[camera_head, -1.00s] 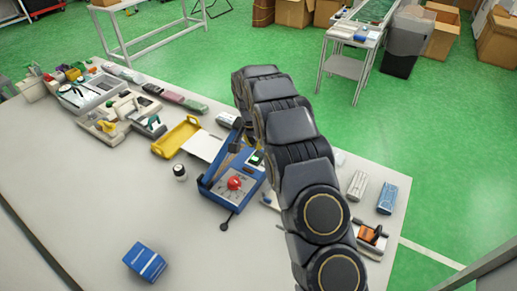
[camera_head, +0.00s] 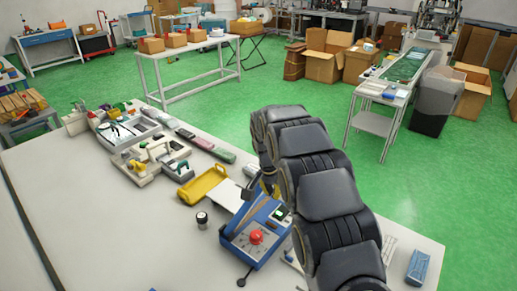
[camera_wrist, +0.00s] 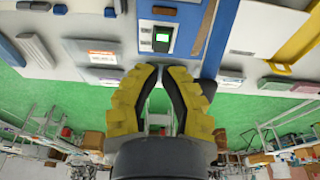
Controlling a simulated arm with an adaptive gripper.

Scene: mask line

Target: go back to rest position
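My arm rises from the lower right in the head view and bends over the table. My gripper (camera_wrist: 161,68) shows in the wrist view with two yellow, dark-padded fingers. Its tips lean toward each other with a narrow gap, and I see nothing held between them. In the head view the gripper is mostly hidden behind my arm. It is near a blue device (camera_head: 238,242) with a red knob (camera_head: 256,237). In the wrist view, a small unit with a green screen (camera_wrist: 161,38) lies beyond the fingertips.
The grey table (camera_head: 110,225) has clear room at left. A blue-grey block (camera_head: 418,267) lies at right. A white table (camera_head: 190,72) stands behind.

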